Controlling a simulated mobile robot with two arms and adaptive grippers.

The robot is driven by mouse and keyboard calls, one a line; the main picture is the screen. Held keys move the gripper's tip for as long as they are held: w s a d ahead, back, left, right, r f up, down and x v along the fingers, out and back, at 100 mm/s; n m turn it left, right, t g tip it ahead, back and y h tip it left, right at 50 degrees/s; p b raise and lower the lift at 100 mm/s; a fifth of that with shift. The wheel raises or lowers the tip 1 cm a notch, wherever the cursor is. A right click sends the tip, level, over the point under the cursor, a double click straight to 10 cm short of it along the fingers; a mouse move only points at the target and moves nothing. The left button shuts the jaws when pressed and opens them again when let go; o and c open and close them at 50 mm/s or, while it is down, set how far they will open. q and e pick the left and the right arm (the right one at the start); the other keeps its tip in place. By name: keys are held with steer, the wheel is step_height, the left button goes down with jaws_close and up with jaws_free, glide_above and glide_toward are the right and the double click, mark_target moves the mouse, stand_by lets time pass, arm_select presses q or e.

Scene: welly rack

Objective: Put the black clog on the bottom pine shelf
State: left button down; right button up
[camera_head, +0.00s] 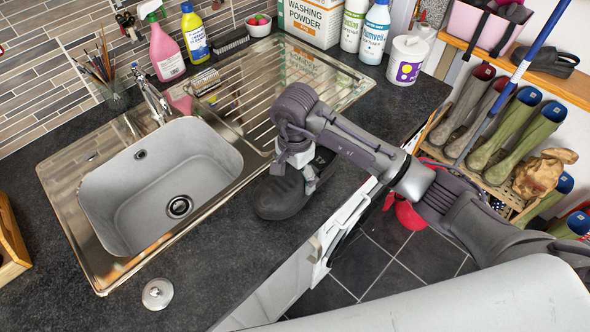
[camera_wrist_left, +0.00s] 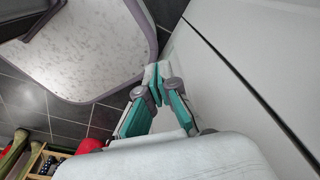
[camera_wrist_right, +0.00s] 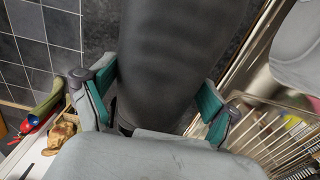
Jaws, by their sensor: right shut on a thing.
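The black clog (camera_head: 280,196) is on the dark worktop at the sink's right, near the front edge. My right gripper (camera_head: 298,160) is over it and shut on it. In the right wrist view the clog (camera_wrist_right: 178,55) fills the space between the two fingers (camera_wrist_right: 158,90). I cannot tell whether the clog still touches the worktop. My left gripper (camera_wrist_left: 157,85) shows only in its own wrist view, with its fingertips together and nothing between them. The pine rack's upper shelf (camera_head: 575,90) is at the right; boots hide much of the slatted level below it.
Several wellies (camera_head: 510,130) and a tan crumpled item (camera_head: 543,172) crowd the rack. A blue pole (camera_head: 535,50) crosses in front of it. Bottles and a washing powder box (camera_head: 312,18) line the worktop's back. A red object (camera_head: 408,214) is on the tiled floor (camera_head: 380,262).

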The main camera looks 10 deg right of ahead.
steer(key=shift+f, duration=0.15)
steer(key=o, duration=1)
